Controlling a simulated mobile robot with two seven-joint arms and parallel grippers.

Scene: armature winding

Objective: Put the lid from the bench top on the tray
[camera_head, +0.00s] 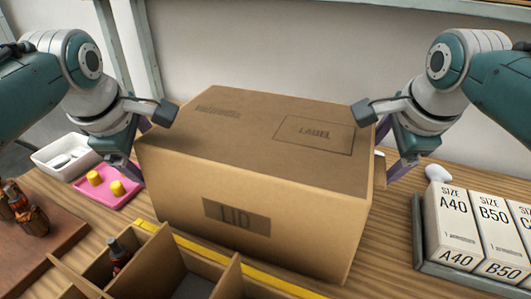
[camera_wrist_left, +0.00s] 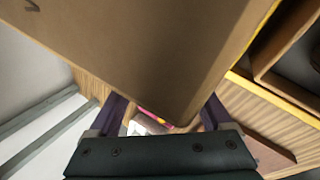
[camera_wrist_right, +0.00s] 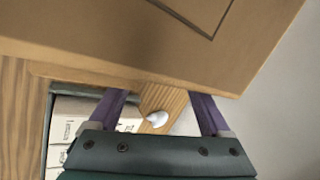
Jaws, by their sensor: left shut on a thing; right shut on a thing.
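The lid (camera_head: 262,170) is a large brown cardboard box shape marked LID on its front and LABEL on its top. It is upright in the middle of the head view; I cannot tell whether its bottom touches the bench. My left gripper (camera_head: 138,148) is shut on its left side and my right gripper (camera_head: 386,152) on its right side. The lid fills the upper part of the left wrist view (camera_wrist_left: 140,50) and of the right wrist view (camera_wrist_right: 130,40). The tray (camera_head: 228,276), with cardboard dividers and a dark bottle in one compartment, is in front of the lid, partly cut off.
A yellow strip (camera_head: 260,272) runs between tray and lid. On the left are a white bin (camera_head: 62,157), a pink mat (camera_head: 108,196) with yellow pieces, and brown bottles (camera_head: 28,215) on a board. On the right stand white size boxes (camera_head: 455,225) and a white object (camera_head: 438,173).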

